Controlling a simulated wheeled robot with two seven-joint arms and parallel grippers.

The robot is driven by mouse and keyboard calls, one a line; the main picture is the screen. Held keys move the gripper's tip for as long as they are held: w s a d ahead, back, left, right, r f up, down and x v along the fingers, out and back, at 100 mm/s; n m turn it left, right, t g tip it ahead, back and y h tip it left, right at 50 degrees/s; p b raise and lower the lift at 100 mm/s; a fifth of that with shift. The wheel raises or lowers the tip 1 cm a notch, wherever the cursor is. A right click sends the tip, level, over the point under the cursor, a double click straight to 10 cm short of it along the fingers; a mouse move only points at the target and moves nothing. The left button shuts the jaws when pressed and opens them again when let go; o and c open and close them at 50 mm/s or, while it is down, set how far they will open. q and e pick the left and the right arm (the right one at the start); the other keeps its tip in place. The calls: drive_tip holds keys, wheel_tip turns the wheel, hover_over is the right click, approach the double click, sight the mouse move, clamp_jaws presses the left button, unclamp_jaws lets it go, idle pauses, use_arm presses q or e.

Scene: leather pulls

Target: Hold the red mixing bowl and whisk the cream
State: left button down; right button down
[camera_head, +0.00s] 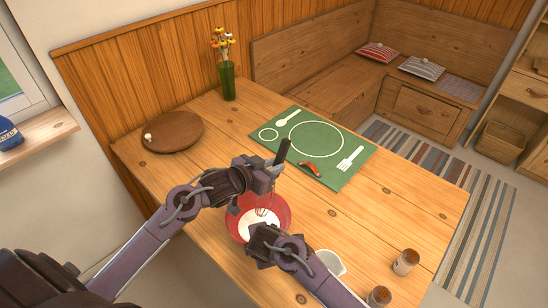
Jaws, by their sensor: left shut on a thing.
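The red mixing bowl (283,208) stands on the wooden table, with white cream (247,224) inside. The whisk (284,150) has a dark handle that rises tilted above the bowl. Its wire end shows inside the bowl, over the cream. My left gripper (274,172) is shut on the whisk just below the top of the handle, above the bowl's far side. My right gripper (262,238) is at the bowl's near rim and covers part of it. Its fingertips are hidden by its own body, so its grip on the rim cannot be made out.
A green placemat (345,178) with a red-brown sausage-shaped thing (310,169) lies beyond the bowl. A round wooden board (172,132) is at the left and a flower vase (228,82) at the back. A white cup (331,262) and two small jars (405,262) stand at the right.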

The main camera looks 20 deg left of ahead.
use_arm(q)
drive_tip(key=shift+s+a+f, duration=0.15)
drive_tip(key=shift+s+f, duration=0.2)
drive_tip(key=shift+f, duration=0.55)
drive_tip(key=shift+s+a+f, duration=0.1)
drive_tip(key=shift+s+f, duration=0.3)
drive_tip(key=shift+f, duration=0.55)
drive_tip(key=shift+s+a+f, duration=0.15)
drive_tip(key=shift+s+f, duration=0.2)
drive_tip(key=shift+f, duration=0.55)
drive_tip(key=shift+s, duration=0.1)
